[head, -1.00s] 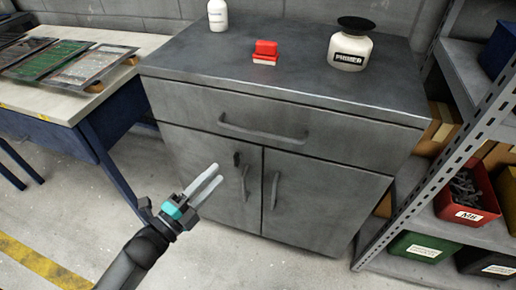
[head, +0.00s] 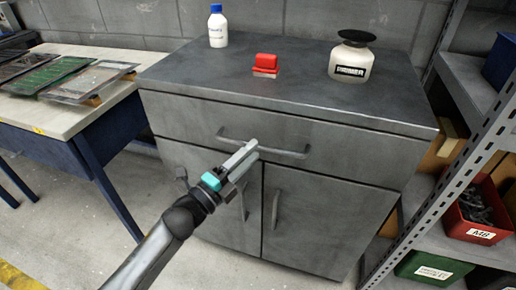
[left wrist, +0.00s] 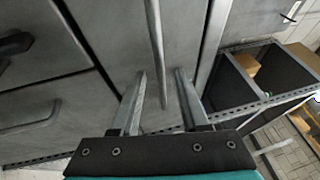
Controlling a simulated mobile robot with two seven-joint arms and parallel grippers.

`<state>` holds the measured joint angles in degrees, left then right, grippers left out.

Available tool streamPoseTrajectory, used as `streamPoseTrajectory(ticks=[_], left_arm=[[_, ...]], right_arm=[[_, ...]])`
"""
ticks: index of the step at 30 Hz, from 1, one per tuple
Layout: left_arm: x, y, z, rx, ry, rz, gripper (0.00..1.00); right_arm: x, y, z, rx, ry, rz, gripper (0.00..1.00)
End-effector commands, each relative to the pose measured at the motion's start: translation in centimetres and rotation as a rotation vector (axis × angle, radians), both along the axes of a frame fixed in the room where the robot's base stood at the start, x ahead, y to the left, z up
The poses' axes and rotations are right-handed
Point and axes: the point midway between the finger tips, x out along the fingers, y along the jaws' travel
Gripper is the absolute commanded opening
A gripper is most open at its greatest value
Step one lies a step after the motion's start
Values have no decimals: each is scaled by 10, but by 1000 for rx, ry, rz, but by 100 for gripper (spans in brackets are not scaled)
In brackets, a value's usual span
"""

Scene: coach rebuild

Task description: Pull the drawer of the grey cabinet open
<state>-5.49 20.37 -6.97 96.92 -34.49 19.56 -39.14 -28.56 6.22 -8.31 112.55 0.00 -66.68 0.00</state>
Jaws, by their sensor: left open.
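The grey cabinet (head: 300,225) stands ahead with its wide top drawer (head: 350,140) shut flush. The drawer's bar handle (head: 290,152) runs level across the drawer front. My left gripper (head: 251,147) is open, and its fingertips overlap the handle's left half in the head view. In the left wrist view the handle (left wrist: 155,40) passes between the two spread fingertips of the gripper (left wrist: 160,74). The fingers do not visibly clamp it, and I cannot tell whether they touch it. My right gripper is not in view.
Two door handles (head: 275,209) sit below the drawer. A workbench (head: 85,110) is at left, a metal shelf (head: 490,130) at right.

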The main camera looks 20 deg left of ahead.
Motion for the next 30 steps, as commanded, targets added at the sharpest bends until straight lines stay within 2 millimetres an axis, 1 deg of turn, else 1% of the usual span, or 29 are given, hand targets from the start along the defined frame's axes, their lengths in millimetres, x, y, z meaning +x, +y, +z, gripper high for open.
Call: streamPoseTrajectory(ticks=[1,3,9,20,30], left_arm=[[7,-3,2,1,-4,-1,45],[15,-6,2,0,-2,0,45],[27,-12,5,1,0,0,45],[30,-14,6,0,1,1,45],[30,-14,6,0,0,0,6]], right_arm=[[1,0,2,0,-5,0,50],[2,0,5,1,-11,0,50],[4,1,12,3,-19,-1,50],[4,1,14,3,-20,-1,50],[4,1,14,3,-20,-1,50]])
